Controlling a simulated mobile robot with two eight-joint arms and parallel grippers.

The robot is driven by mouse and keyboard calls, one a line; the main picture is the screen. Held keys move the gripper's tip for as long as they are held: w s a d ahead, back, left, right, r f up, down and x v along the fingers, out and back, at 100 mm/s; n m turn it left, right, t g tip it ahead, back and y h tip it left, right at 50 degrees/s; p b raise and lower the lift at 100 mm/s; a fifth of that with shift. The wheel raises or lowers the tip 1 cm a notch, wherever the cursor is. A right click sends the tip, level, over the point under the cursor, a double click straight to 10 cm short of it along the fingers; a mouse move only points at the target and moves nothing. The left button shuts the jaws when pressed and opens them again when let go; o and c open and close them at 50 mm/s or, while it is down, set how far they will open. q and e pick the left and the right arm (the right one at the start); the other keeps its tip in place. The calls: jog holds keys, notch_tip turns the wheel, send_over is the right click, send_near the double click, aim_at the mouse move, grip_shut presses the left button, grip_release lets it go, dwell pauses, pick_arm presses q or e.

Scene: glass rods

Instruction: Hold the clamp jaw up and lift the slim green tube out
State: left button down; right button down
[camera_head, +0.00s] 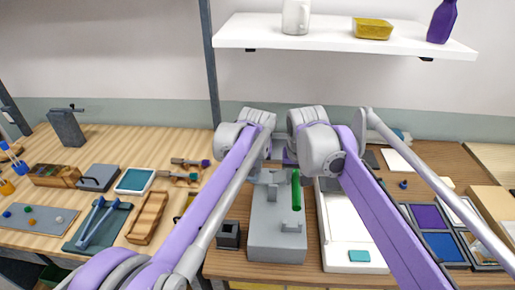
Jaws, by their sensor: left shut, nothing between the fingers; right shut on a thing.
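The slim green tube (296,193) stands upright over the right side of a grey clamp fixture (277,245). My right gripper (295,168) is shut on the tube near its top; the fingers are mostly hidden behind my wrist. My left gripper (270,168) is shut and empty just left of the tube, above the back of the fixture, near the grey clamp part (272,182). Its fingertips are hard to make out, and I cannot tell whether it touches the jaw. I cannot tell whether the tube's lower end is clear of the fixture.
A small dark open box (229,235) stands left of the fixture. A white tray (340,255) with a teal block (359,256) lies close on its right. A white shelf (340,38) hangs above the back. My two arms cross over the bench on both sides.

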pick_arm(q)
notch_tip(320, 180, up, 8)
jog(key=shift+r, duration=0.25)
dwell(0.8)
dwell(0.3)
